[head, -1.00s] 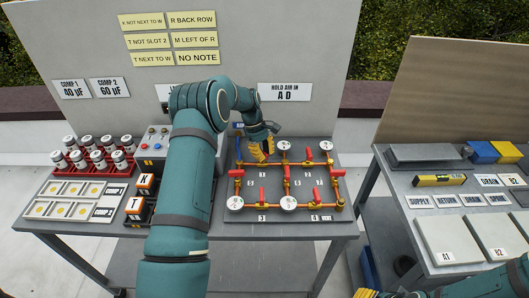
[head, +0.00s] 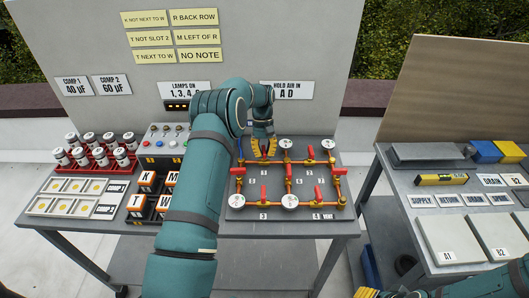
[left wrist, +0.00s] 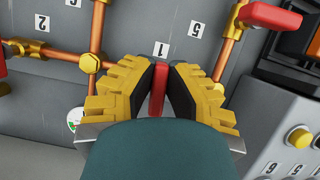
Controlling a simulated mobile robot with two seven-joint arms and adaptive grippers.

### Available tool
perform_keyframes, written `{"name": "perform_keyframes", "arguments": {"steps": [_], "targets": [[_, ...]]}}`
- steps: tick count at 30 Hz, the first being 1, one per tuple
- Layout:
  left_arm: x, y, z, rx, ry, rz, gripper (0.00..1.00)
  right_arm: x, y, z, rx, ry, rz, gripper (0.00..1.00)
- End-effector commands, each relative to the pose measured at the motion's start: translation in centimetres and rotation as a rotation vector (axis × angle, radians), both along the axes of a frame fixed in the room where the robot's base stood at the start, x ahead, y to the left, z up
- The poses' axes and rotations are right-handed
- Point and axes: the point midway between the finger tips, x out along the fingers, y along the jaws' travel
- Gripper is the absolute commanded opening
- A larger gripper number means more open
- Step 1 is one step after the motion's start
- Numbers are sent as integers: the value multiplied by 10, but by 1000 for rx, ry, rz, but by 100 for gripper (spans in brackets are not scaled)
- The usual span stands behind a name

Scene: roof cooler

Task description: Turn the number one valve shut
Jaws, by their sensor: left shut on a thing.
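The valve board (head: 305,215) lies on the bench, with copper pipes, round gauges and several red valve handles. The number 1 label (left wrist: 161,48) shows just beyond my left fingertips in the left wrist view. My left gripper (head: 264,155) is at the board's back pipe, its yellow fingers pointing down. In the left wrist view, my left gripper (left wrist: 159,80) is shut around the red number one handle (left wrist: 159,93), one finger on each side. The fingers hide its valve body and part of the pipe. My right gripper (head: 368,293) shows only as yellow tips at the bottom edge.
Other red handles (head: 309,153) and a gauge (head: 285,143) sit close to my left gripper. A grey lamp box (head: 160,143), lettered blocks (head: 167,179) and a red can rack (head: 98,163) stand left. A second bench (head: 408,185) is at right, across a gap.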

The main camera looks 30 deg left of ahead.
Motion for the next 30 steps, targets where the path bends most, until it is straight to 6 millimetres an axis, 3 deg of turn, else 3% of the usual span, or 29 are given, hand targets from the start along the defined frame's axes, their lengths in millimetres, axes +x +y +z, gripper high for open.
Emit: {"name": "perform_keyframes", "arguments": {"steps": [15,16,18,30], "targets": [[-1,-1,-2,-2,6,-21,0,0,0,0,0,0,0,47],[-1,-1,-2,-1,5,-21,18,0,0,0,0,0,0,47],[-1,-1,-2,-2,5,-21,43,0,0,0,0,0,0,47],[2,1,4,1,-1,-20,44,0,0,0,0,0,0,47]]}}
